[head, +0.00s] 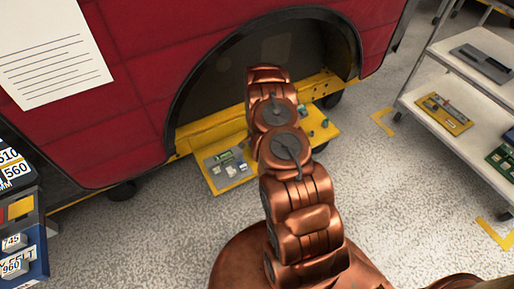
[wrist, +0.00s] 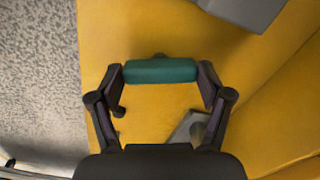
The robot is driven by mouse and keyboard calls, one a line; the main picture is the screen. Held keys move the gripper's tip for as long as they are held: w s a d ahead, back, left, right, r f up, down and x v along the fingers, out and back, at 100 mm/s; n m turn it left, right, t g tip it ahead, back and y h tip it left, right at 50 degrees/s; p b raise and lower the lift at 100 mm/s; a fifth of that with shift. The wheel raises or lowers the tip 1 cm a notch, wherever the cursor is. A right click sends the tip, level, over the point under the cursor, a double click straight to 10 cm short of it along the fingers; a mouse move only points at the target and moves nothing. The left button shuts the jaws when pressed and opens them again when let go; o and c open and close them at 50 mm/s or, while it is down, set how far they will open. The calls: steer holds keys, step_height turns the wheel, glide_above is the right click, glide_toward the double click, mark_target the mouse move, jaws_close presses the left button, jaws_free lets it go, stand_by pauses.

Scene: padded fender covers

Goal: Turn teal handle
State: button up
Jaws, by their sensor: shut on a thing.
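The teal handle (wrist: 160,71) lies across between the two fingers of my gripper (wrist: 161,74) in the wrist view. It is a short cylinder just above a yellow surface (wrist: 150,30). A finger touches each end of it, so my gripper is shut on the handle. In the head view my copper arm reaches to the yellow shelf (head: 232,184) under the red body panel. The arm hides my gripper there.
Small parts (head: 226,160) lie on the shelf left of my arm. A grey block (wrist: 245,8) and a grey bracket (wrist: 190,127) are near the handle. A red panel (head: 130,60) with a dark wheel arch rises above. A white cart (head: 470,120) stands right. The speckled floor is open.

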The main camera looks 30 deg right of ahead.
steer(key=o, duration=1.1)
steer(key=shift+r, duration=0.1)
step_height(320, 180, up, 12)
steer(key=shift+s, duration=0.15)
stand_by(0.5)
